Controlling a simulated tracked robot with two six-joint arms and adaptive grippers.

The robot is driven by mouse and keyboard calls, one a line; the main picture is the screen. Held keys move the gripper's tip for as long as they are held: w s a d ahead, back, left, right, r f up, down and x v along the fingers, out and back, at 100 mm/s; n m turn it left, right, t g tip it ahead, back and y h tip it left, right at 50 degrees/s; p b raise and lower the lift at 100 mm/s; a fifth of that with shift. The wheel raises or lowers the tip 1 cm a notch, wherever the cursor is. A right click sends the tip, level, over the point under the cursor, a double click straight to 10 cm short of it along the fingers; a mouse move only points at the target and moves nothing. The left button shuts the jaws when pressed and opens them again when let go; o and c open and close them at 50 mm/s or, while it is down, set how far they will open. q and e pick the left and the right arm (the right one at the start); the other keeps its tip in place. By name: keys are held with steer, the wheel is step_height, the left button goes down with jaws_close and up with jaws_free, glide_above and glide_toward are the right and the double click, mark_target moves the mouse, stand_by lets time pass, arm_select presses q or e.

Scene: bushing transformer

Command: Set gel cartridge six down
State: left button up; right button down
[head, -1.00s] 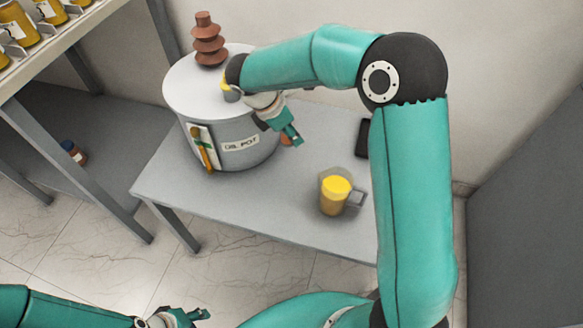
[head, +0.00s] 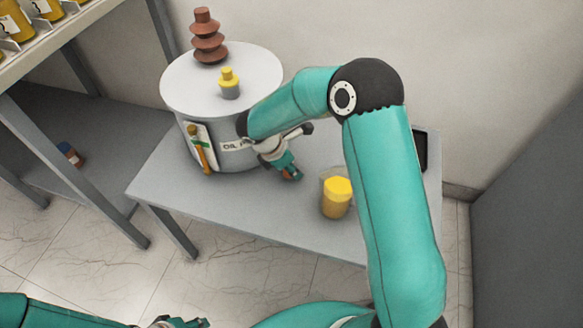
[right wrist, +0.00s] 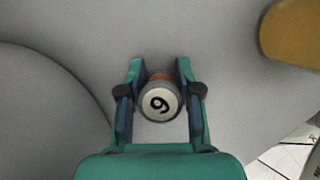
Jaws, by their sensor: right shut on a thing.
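My right gripper (head: 291,176) is shut on gel cartridge six, low over the grey bench (head: 240,215), just right of the oil pot. The right wrist view shows the cartridge (right wrist: 158,100) between both fingers (right wrist: 160,95), its pale round end with a dark numeral facing the camera and a brown-orange body beyond. In the head view only a small orange-brown bit of it (head: 288,176) shows. I cannot tell whether it touches the bench. My left gripper (head: 185,322) is at the bottom edge, partly cut off, so its jaws are unclear.
The grey oil pot (head: 222,90) bears a brown ribbed bushing (head: 208,38) and a yellow-topped fitting (head: 229,84). A jar with yellow contents (head: 337,198) stands right of the gripper. A dark flat thing (head: 420,150) is behind my arm. The bench's front left is clear.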

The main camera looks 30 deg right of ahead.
steer(key=shift+f, duration=0.1)
steer(key=c, duration=0.8)
jaws_free()
